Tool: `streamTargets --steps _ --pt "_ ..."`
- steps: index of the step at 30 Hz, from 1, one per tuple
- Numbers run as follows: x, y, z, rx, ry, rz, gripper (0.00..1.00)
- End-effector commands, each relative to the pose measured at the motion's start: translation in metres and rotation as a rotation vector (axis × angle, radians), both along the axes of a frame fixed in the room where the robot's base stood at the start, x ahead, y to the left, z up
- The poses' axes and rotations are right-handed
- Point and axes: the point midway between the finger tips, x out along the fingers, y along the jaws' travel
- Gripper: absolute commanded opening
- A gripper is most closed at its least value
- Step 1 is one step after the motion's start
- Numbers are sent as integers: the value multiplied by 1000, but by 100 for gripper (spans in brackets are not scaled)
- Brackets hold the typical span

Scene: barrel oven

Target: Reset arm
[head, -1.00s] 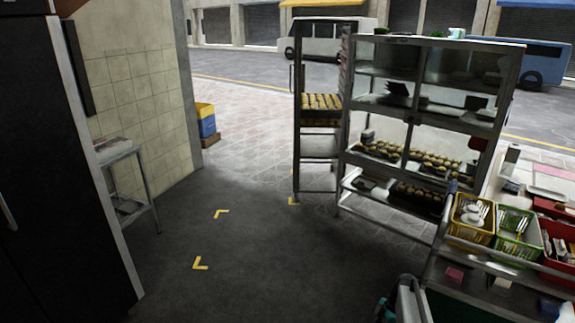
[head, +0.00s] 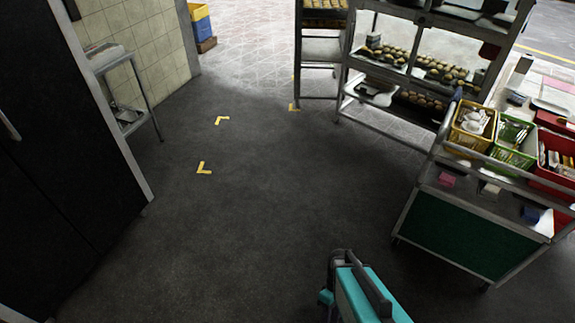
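A teal and dark grey part of my arm shows at the bottom edge of the head view, right of the middle. It stands over the dark floor, to the left of the green-sided cart. No gripper fingers can be made out in this view. I cannot see whether anything is held.
A green-sided cart (head: 458,235) with yellow, green and red baskets stands at the right. A metal rack (head: 395,84) of baked goods is at the back. A dark cabinet (head: 62,160) and small metal table (head: 104,62) line the left. The middle floor (head: 255,190) is clear.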

Motion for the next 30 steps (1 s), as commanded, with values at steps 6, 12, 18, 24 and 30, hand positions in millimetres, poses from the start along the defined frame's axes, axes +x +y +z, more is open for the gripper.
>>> streamTargets --steps 6,12,18,24,30 --pt "-25 -10 11 -180 -14 -188 36" --pt "-25 -18 15 -328 -51 -374 36" --pt "-18 -21 11 -437 -73 -542 36" --pt "-17 -23 11 -481 -72 -621 36" --pt "-17 -23 11 -484 -71 -626 36"
